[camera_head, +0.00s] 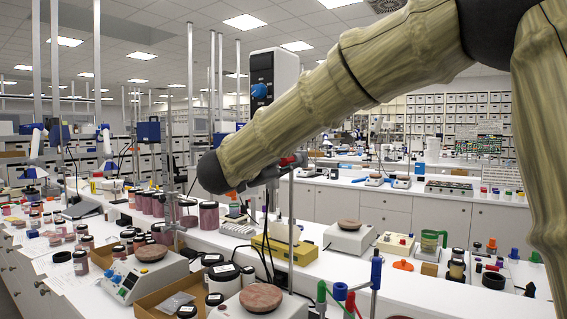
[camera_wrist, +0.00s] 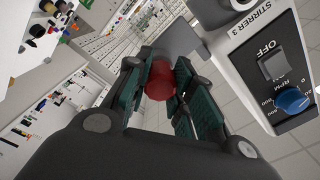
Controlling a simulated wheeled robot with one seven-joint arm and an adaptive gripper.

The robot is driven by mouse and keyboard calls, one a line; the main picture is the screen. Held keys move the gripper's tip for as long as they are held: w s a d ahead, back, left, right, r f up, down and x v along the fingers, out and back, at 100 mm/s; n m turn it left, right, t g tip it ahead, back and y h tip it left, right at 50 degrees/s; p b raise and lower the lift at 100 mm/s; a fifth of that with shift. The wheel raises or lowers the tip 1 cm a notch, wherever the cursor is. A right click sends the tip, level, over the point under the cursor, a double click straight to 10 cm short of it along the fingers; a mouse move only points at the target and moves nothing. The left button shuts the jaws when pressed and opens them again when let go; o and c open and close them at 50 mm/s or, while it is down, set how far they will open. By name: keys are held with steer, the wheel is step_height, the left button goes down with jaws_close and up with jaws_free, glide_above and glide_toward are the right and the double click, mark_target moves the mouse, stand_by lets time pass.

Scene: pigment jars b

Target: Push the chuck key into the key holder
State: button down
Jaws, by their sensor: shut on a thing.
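My gripper (camera_wrist: 161,88) is shut on a red cylindrical piece, which looks to be the grip of the chuck key (camera_wrist: 159,80). The piece sits between the fingertips in the wrist view, and a thin metal part shows beside the right finger. In the head view my gripper (camera_head: 272,173) is in front of and below the stirrer (camera_head: 273,85), with a red end (camera_head: 293,160) showing at its tip. The stirrer, labelled STIRRER 3, is close on the right in the wrist view. I cannot make out the key holder for certain.
Upright metal rods rise from the white bench (camera_head: 330,285) near my gripper. Several pigment jars, including a large jar (camera_head: 208,216), crowd the left. An open cardboard box (camera_head: 155,303) is in front.

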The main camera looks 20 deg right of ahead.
steer(key=shift+d, duration=0.1)
steer(key=c, duration=1.1)
jaws_free()
steer(key=shift+c, duration=0.2)
steer(key=v, duration=1.2)
steer(key=shift+d, duration=0.15)
